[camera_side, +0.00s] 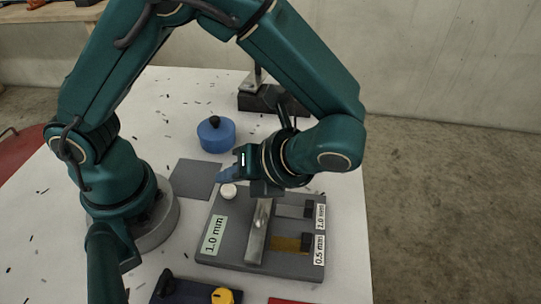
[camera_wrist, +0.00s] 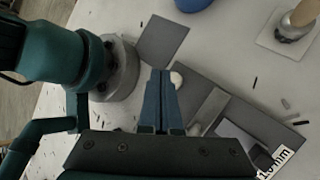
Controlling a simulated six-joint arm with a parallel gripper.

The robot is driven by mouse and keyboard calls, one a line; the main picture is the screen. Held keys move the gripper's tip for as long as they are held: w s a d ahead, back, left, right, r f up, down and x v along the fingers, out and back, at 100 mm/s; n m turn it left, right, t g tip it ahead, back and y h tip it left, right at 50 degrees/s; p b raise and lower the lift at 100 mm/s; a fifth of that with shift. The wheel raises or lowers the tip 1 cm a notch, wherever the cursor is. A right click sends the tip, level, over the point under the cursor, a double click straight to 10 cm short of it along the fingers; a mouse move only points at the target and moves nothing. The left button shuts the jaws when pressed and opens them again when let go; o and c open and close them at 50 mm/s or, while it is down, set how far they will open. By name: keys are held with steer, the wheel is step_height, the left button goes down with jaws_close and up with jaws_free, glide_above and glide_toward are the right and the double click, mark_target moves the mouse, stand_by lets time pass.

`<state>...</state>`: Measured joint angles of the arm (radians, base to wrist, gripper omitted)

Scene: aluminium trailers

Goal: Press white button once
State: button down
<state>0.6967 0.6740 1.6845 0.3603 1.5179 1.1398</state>
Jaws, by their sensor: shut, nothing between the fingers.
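The white button (camera_side: 228,191) is a small round knob at the upper left of a dark grey panel (camera_side: 212,258) lying on the table. In the wrist view the white button (camera_wrist: 176,79) shows just right of the fingertips, partly hidden by them. My gripper (camera_side: 226,177) is shut and empty, its blue fingertips just above the button in the side view. In the wrist view my gripper (camera_wrist: 161,74) has its two blue fingers together. I cannot tell whether the tips touch the button.
The panel carries a metal bar (camera_side: 259,232), sliders and labels reading 1.0 mm and 0.5 mm. A blue round pot (camera_side: 216,136) and a flat grey square (camera_side: 193,178) lie behind it. A dark box with a yellow knob (camera_side: 222,296) is at the front edge.

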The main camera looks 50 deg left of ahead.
mark_target(232, 192)
steer(key=shift+r, duration=0.1)
steer(key=shift+r, duration=2.4)
steer(key=shift+a, duration=0.1)
